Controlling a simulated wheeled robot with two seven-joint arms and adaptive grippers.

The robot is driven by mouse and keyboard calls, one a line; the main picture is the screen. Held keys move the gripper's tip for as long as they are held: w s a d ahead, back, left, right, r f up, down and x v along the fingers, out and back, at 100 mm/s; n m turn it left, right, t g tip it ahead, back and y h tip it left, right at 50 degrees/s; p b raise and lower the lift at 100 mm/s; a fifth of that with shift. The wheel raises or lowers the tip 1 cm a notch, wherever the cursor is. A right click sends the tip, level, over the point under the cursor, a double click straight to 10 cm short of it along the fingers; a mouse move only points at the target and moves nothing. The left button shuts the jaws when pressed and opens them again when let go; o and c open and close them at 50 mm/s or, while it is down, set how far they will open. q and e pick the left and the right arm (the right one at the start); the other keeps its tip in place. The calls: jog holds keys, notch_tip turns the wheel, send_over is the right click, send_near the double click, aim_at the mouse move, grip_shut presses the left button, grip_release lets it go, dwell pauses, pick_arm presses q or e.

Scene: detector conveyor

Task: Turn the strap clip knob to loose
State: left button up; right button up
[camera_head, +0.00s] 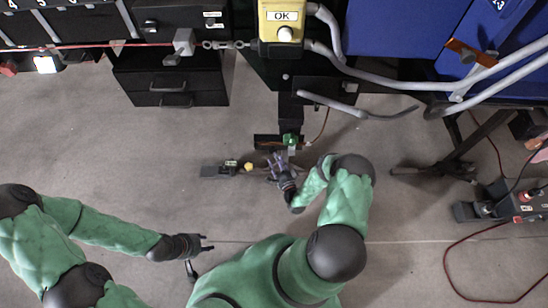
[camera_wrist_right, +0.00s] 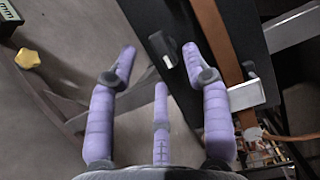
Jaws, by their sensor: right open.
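My right gripper (camera_head: 278,164) is open at the low black fixture in the middle of the head view. In the wrist view its purple fingers (camera_wrist_right: 158,70) are spread, with nothing between them touching. A small dark knob (camera_wrist_right: 162,44) on a black panel (camera_wrist_right: 180,80) lies just beyond the fingertips, between them. A brown strap (camera_wrist_right: 217,40) runs past the right finger, by a metal bar (camera_wrist_right: 246,95). I cannot tell for certain that the dark knob is the strap clip's. My left gripper (camera_head: 210,242) is open and empty over the floor at lower left.
A yellow knob (camera_wrist_right: 30,59) stands left of the fingers; it also shows in the head view (camera_head: 248,167). A yellow OK box (camera_head: 282,22) with grey hoses is above the fixture. Black drawers (camera_head: 178,88) stand at upper left. Floor at left is clear.

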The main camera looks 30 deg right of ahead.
aim_at(273, 151)
jog(key=shift+w+d, duration=0.2)
jog(key=shift+w, duration=1.1)
jog(key=shift+c, duration=0.3)
grip_shut()
jog(key=shift+a+r+n+g+h+p, duration=0.15)
jog(key=shift+n+g+h+p, duration=0.55)
jog(key=shift+n, duration=1.55)
jog(key=shift+d+r+n+g+h+p, duration=0.2)
jog(key=shift+n+g+h, duration=0.5)
jog(key=shift+n+g, duration=1.15)
jog(key=shift+a+r+n+g+h+p, duration=0.25)
jog(key=shift+n+g+h+p, duration=0.35)
jog(key=shift+n, duration=2)
